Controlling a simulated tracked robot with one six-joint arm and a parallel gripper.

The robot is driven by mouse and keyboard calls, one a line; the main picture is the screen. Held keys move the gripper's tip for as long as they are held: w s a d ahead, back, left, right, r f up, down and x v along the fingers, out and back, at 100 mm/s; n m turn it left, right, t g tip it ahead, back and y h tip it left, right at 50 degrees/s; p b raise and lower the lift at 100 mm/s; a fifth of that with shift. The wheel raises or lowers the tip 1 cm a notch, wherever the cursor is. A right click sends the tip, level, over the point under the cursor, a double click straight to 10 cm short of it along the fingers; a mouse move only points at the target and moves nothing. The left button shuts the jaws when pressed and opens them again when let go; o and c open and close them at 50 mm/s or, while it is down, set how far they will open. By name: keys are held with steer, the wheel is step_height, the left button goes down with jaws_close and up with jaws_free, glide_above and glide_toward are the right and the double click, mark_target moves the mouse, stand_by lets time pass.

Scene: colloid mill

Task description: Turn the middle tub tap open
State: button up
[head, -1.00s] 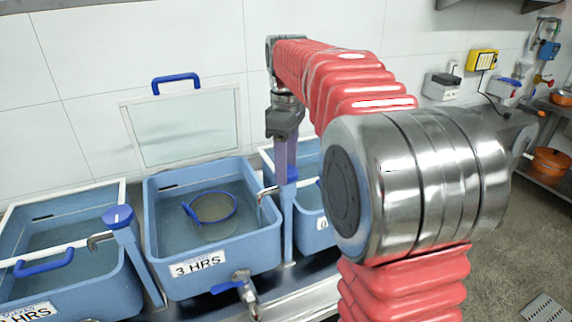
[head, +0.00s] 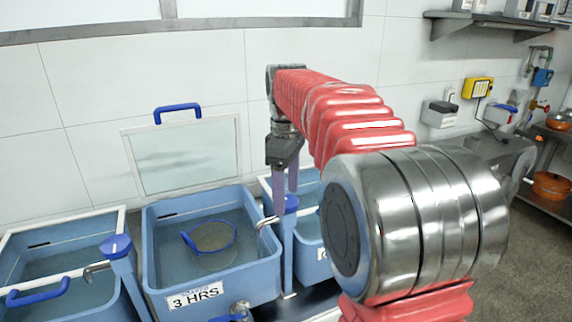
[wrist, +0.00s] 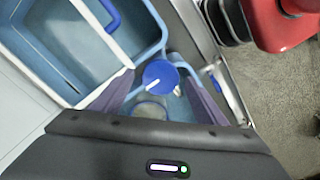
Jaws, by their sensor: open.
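The middle tub (head: 262,283) is blue, holds liquid and carries a 3 HRS label. Its tap, a post with a round blue knob (head: 291,203), stands at its right side, with a metal spout (head: 266,223) over the tub. In the wrist view the knob (wrist: 158,77) has a white mark on top. My gripper (head: 285,199) is open above the tap, its two purple fingers pointing down. In the wrist view the fingers of my gripper (wrist: 157,74) appear on either side of the knob. Whether they reach down around it, I cannot tell.
A left tub (head: 45,310) with its own blue-knobbed tap (head: 116,246) and a right tub (head: 312,262) flank the middle one. A blue-handled strainer (head: 212,240) sits in the middle tub. A glass lid (head: 185,157) leans on the wall behind.

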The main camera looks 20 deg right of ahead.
step_height(320, 180, up, 13)
stand_by(0.7)
stand_by(0.4)
steer(key=s+a+f+m+t, duration=0.2)
steer(key=s+a+f+m, duration=0.2)
steer(key=s+f, duration=0.6)
steer(key=s+a+f+m+t, duration=0.3)
steer(key=s+a+f+m, duration=0.2)
steer(key=s+f, duration=0.6)
steer(key=shift+s+a+t, duration=0.3)
steer(key=shift+s+a, duration=0.75)
steer(key=shift+s, duration=0.05)
